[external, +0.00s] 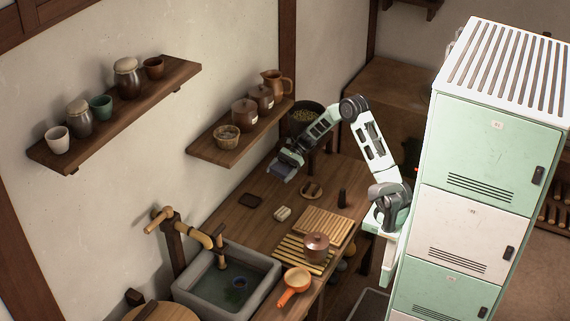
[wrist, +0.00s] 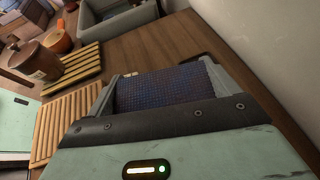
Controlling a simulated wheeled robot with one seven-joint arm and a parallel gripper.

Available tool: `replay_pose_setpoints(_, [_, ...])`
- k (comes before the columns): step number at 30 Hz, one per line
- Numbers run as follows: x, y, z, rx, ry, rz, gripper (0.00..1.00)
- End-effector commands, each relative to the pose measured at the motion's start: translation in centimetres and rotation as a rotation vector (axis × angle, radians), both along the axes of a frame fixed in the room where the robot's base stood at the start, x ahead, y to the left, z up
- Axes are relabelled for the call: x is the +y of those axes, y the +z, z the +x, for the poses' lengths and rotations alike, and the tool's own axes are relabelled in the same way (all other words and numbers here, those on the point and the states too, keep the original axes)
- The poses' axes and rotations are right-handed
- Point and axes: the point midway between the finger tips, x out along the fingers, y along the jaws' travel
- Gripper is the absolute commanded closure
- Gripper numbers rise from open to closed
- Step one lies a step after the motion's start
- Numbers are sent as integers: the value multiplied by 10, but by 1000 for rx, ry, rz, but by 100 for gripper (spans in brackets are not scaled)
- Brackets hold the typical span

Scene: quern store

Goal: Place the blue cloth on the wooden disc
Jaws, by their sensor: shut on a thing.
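My gripper (external: 287,165) is shut on the blue cloth (external: 281,173) and holds it above the back part of the wooden counter. In the wrist view the cloth (wrist: 165,88) is a dark blue woven piece spanning the space between the two fingers of my gripper (wrist: 160,85). The wooden disc (external: 312,190) appears to be the small round brown piece on the counter, right of and nearer than the cloth. Its details are too small to tell. I cannot make out the disc in the wrist view, where my gripper covers much of the counter.
Slatted boards (external: 323,228) bear a lidded brown pot (external: 316,246). A dark upright item (external: 342,198), a pale block (external: 282,213) and a dark square piece (external: 250,200) stand near the disc. An orange pan (external: 295,282) and stone sink (external: 205,296) are nearer. A wall shelf (external: 215,152) is left.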

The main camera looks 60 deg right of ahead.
Motion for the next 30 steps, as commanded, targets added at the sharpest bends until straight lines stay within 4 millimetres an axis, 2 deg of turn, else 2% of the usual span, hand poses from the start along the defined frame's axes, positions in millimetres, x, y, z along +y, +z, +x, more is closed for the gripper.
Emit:
replay_pose_setpoints(1, [-20,10,-17,3,-33,5,36])
replay_pose_setpoints(6, [-60,20,-67,0,-105,19,36])
replay_pose_setpoints(9, [-73,24,-87,-4,-135,25,36])
replay_pose_setpoints(12, [-79,25,-99,-6,-151,31,36])
replay_pose_setpoints(14, [-80,19,-102,-7,-155,33,36])
replay_pose_setpoints(21, [-81,-24,-103,-6,-157,34,36])
replay_pose_setpoints(30, [-80,-51,-103,-7,-156,32,36])
